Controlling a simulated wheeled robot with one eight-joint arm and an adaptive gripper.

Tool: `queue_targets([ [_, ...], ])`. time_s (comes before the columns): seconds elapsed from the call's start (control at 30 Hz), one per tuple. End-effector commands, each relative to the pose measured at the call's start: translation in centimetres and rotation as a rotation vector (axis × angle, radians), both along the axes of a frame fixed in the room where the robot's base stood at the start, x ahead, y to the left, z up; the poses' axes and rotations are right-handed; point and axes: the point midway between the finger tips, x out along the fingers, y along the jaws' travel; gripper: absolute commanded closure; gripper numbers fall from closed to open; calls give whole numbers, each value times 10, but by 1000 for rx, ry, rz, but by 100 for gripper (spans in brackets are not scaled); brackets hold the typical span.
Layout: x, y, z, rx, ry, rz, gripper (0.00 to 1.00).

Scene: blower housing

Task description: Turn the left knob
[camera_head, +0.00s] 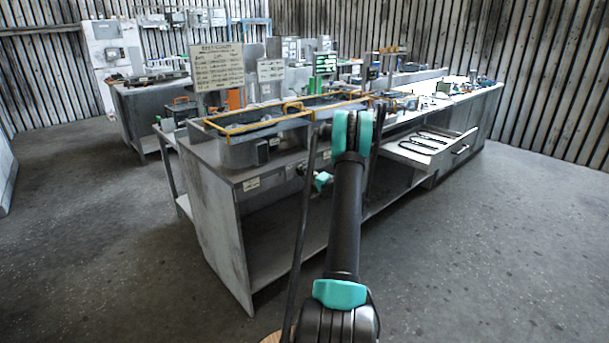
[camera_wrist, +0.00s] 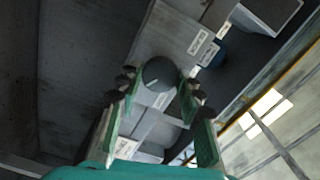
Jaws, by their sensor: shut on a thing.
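The dark round knob (camera_wrist: 160,72) with a small white mark sits on a grey panel face in the middle of the wrist view. My gripper (camera_wrist: 156,88) has its dark fingertips on either side of the knob and is shut on it. In the head view my gripper (camera_head: 322,181) shows as a small teal part at the bench front, below the housing with the yellow frame. There the knob is too small and crowded to make out clearly.
A blue rounded part (camera_wrist: 219,54) sits beside a white label (camera_wrist: 199,43). The grey bench (camera_head: 210,217) has an open lower shelf. An open drawer (camera_head: 425,155) with dark tools juts out at right. The floor in front is clear.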

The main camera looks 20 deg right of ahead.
Motion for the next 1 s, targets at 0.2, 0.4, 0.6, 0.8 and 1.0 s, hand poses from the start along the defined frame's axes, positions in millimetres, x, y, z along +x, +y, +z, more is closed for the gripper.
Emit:
queue_targets([
  [0.2,-1,-1,0,-1,0,-2,93],
  [0.4,0,-1,0,-1,0,-1,46],
  [0.6,0,0,0,-1,0,-1,43],
  [0.8,-4,-2,0,-1,0,-2,43],
  [1.0,-32,-13,0,-1,0,-4,43],
])
